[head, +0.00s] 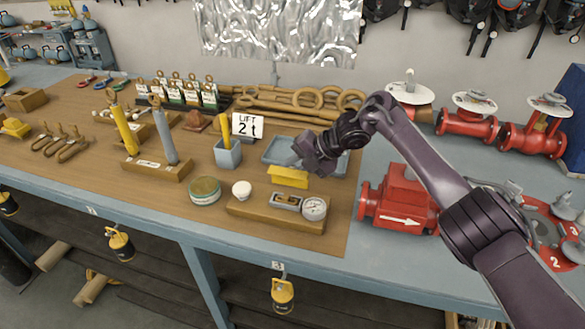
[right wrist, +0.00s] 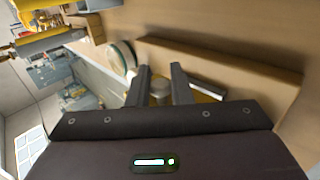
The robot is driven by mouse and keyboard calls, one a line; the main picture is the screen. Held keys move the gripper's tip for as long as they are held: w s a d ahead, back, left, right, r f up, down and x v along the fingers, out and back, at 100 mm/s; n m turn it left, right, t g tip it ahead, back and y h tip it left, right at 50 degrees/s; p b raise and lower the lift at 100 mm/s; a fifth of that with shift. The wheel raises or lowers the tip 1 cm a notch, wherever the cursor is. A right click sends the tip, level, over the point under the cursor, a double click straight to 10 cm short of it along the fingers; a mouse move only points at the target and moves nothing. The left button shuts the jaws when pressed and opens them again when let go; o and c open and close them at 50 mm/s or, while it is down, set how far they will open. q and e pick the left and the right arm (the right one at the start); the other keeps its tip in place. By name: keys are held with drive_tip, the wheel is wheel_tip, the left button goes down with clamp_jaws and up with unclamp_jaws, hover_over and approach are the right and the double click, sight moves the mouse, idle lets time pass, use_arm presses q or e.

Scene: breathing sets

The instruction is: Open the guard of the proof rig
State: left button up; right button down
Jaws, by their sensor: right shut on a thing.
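The proof rig is a wooden base (head: 262,214) near the front of the bench, with a round white-faced gauge (head: 315,208) and a grey metal recess (head: 286,201) on top. Its yellow guard (head: 289,177) stands at the back of the base, above the recess. My right gripper (head: 299,163) is at the guard's top, shut on it; the arm hides part of the contact. In the right wrist view the fingers (right wrist: 159,80) stand a little apart over the rig's wooden base (right wrist: 220,65), and what lies between them is hard to make out. My left gripper is not in view.
A green-rimmed tin (head: 204,191) and a white knob (head: 242,189) sit left of the rig. A blue-grey tray (head: 275,152) lies behind, near the "LIFT 2 t" sign (head: 248,127). A red valve body (head: 400,200) stands close on the right.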

drive_tip(key=c, duration=1.3)
unclamp_jaws()
drive_tip(key=shift+c, duration=0.2)
drive_tip(key=shift+d, duration=0.1)
drive_tip(key=b+v, duration=0.2)
drive_tip(key=v, duration=0.5)
drive_tip(key=shift+d+r, duration=0.2)
drive_tip(key=shift+r, duration=0.15)
